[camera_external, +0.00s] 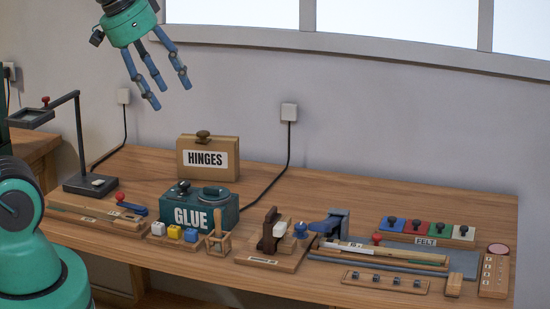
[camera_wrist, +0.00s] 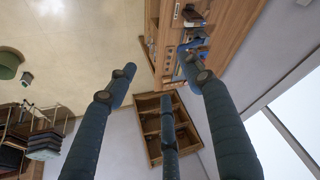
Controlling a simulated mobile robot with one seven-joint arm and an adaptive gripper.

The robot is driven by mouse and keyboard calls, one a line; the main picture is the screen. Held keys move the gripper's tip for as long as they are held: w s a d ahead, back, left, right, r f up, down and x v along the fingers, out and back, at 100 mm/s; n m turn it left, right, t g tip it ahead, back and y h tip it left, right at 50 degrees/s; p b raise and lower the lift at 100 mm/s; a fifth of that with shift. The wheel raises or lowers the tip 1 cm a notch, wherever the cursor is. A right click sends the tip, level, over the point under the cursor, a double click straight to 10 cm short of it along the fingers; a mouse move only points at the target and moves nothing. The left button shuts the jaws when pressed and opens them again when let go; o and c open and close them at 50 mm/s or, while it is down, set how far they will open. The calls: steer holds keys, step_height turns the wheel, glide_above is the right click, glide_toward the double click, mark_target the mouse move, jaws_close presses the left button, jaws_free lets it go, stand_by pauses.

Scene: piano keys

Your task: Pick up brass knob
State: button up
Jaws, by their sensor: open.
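A dark, brass-looking knob (camera_external: 203,134) stands on top of the wooden box labelled HINGES (camera_external: 208,160), at the back of the workbench. My gripper (camera_external: 168,95) hangs high in front of the wall, above and left of the box, with its blue fingers spread and nothing between them. In the wrist view my gripper (camera_wrist: 160,75) shows its three fingers apart. The bench (camera_wrist: 235,25) appears there at the upper right; I cannot make out the knob in that view.
A green GLUE box (camera_external: 215,213) with dark lids stands in front of the HINGES box. A stand with a raised arm (camera_external: 78,135) is at the left. Several tools and wooden blocks fill the front. Bare bench (camera_external: 340,195) lies right of the HINGES box.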

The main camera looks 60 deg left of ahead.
steer(key=w+a+f+g+b, duration=0.1)
steer(key=w+a+f, duration=0.1)
steer(key=w+a, duration=1.2)
steer(key=w+a+f+b, duration=0.1)
steer(key=w+a+b, duration=0.1)
steer(key=w+a, duration=1.15)
steer(key=a+f, duration=0.7)
steer(key=a, duration=0.6)
steer(key=s+a+f+b, duration=0.1)
steer(key=a+f, duration=0.6)
steer(key=a, duration=0.6)
steer(key=s+a+f, duration=0.1)
steer(key=a+f, duration=0.5)
steer(key=a, duration=0.8)
steer(key=shift+s+f, duration=0.15)
steer(key=shift+f, duration=0.25)
steer(key=b, duration=0.2)
glide_above(201, 132)
steer(key=s, duration=0.2)
steer(key=shift+s+d+f, duration=0.1)
steer(key=shift+d+f, duration=0.05)
steer(key=shift+f, duration=3.8)
steer(key=shift+f, duration=0.15)
